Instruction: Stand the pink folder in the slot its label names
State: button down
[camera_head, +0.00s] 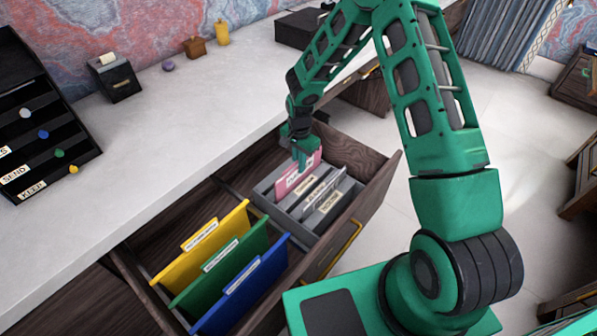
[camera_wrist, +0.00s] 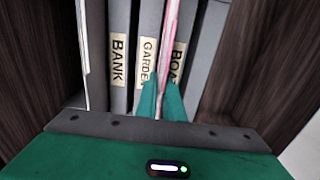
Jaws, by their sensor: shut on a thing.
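The pink folder (camera_head: 284,187) is upright at the grey slotted rack (camera_head: 262,197) in the open drawer. Its white label is too small to read. My gripper (camera_head: 300,158) is shut on the folder's top edge. In the wrist view my fingers (camera_wrist: 163,100) pinch the folder (camera_wrist: 170,45), seen edge-on between the dividers labelled "GARDE…" (camera_wrist: 148,62) and "BOA…" (camera_wrist: 176,68); both labels are partly covered. A "BANK" label (camera_wrist: 118,60) is further left. How deep the folder sits is hidden.
Yellow (camera_head: 195,250), green (camera_head: 215,275) and blue (camera_head: 240,290) folders stand in the drawer's nearer part. The dark drawer front (camera_head: 372,205) and side walls rise close around the rack. A black tray unit (camera_head: 45,125) stands on the pale desktop (camera_head: 160,140).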

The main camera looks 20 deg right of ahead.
aim_at(299, 177)
jog(key=shift+f, duration=1.8)
jog(key=c, duration=1.9)
grip_release()
jog(key=shift+f, duration=0.1)
